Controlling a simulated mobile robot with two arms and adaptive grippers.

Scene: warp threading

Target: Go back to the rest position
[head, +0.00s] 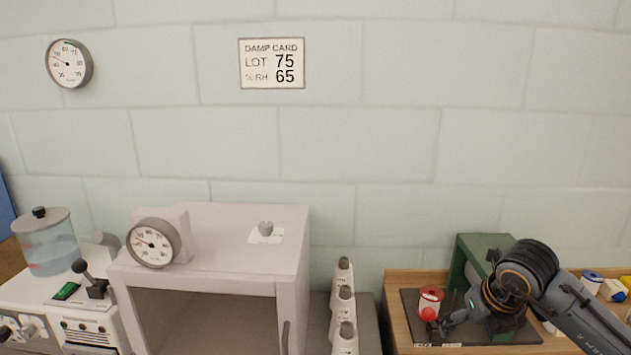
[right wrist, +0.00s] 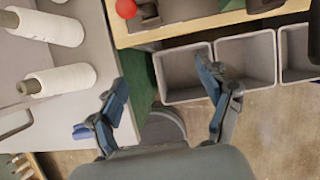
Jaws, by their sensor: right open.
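My right gripper (head: 446,324) is over the dark mat at the right of the head view, close to a red ball (head: 428,314) and a red-and-white spool (head: 431,298). In the right wrist view my right gripper (right wrist: 163,88) has its two fingers spread wide, with nothing between them. The red ball (right wrist: 126,8) shows at the top edge of that view, beyond the fingers. My left gripper is not in view.
White yarn cones (head: 343,303) stand left of the wooden bench (head: 396,306). A green housing (head: 468,262) stands behind my right wrist. In the right wrist view, grey bins (right wrist: 247,61) sit below the bench edge. A grey cabinet (head: 210,282) stands left of the cones.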

